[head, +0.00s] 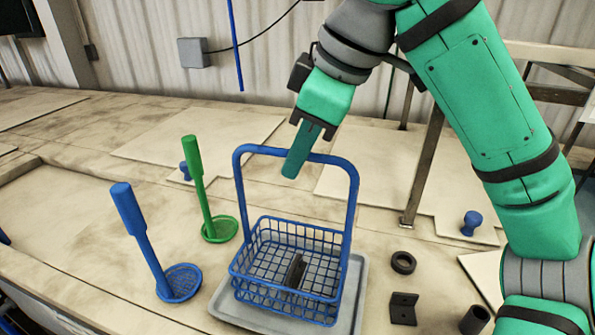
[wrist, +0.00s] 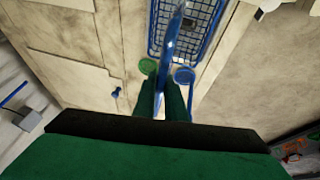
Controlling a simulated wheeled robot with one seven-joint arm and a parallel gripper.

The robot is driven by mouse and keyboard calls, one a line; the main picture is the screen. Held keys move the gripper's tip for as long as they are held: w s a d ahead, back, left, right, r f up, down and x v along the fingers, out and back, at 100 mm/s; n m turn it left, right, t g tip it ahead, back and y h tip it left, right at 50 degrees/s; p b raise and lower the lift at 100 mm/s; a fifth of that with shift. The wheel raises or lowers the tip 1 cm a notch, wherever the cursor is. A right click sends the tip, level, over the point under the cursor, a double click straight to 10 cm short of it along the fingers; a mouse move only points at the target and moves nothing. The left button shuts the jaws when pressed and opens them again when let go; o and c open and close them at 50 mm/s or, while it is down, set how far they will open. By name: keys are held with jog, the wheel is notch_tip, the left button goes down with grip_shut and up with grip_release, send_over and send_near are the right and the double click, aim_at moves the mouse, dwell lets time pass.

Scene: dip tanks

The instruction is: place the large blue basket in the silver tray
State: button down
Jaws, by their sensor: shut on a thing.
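The large blue basket (head: 290,235) has a tall arched handle and a mesh body with a dark part (head: 296,270) inside. It is upright over the silver tray (head: 355,285), whose rim shows around the basket's lower part. I cannot tell whether its bottom touches the tray. My gripper (head: 296,160) is shut on the top bar of the handle. In the wrist view, the handle runs between the fingers of my gripper (wrist: 162,100), and the basket's mesh (wrist: 206,18) shows beyond them. The tray is not clear in that view.
A blue dipper (head: 143,240) and a green dipper (head: 201,185) stand left of the basket. A black ring (head: 403,262), a dark bracket (head: 403,308) and a dark cylinder (head: 474,319) lie to the right. Pale lids with blue knobs (head: 471,222) cover parts of the bench.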

jog(key=shift+f, duration=1.5)
jog(key=c, duration=1.8)
grip_release()
jog(key=v, duration=1.2)
jog(key=shift+r, duration=0.1)
jog(key=shift+s, duration=0.1)
